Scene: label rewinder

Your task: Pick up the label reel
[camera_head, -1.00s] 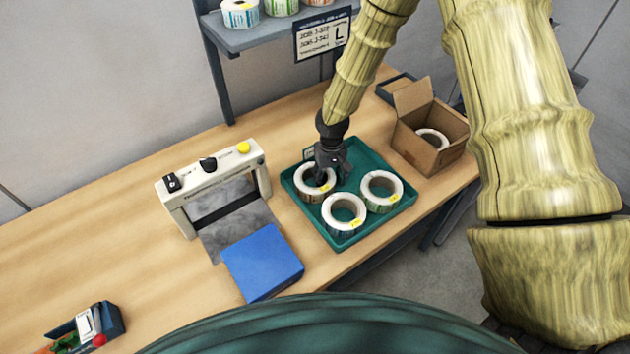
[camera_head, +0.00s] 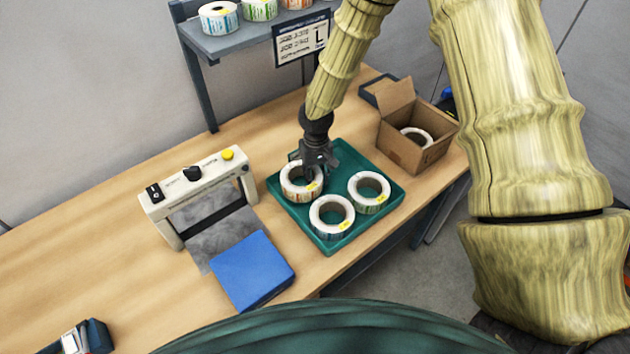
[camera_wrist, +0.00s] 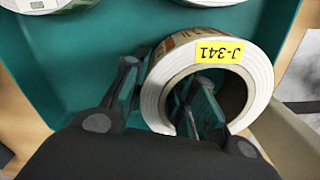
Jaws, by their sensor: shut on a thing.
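Three white label reels lie in a green tray (camera_head: 325,237) on the wooden table. My gripper (camera_head: 312,170) is over the tray's far-left part, shut on the wall of the far-left reel (camera_head: 290,191). In the wrist view this reel (camera_wrist: 262,42) carries a yellow tag reading J-341. One finger is inside its core and the other is outside. I cannot tell whether the reel is clear of the tray floor. The front reel (camera_head: 332,228) and the right reel (camera_head: 379,200) stand apart from my gripper.
A label rewinder (camera_head: 160,212) with a blue block (camera_head: 252,270) in front is left of the tray. An open cardboard box (camera_head: 401,150) holding a reel is at the right. A shelf (camera_head: 235,43) with reels stands behind. The left tabletop is mostly clear.

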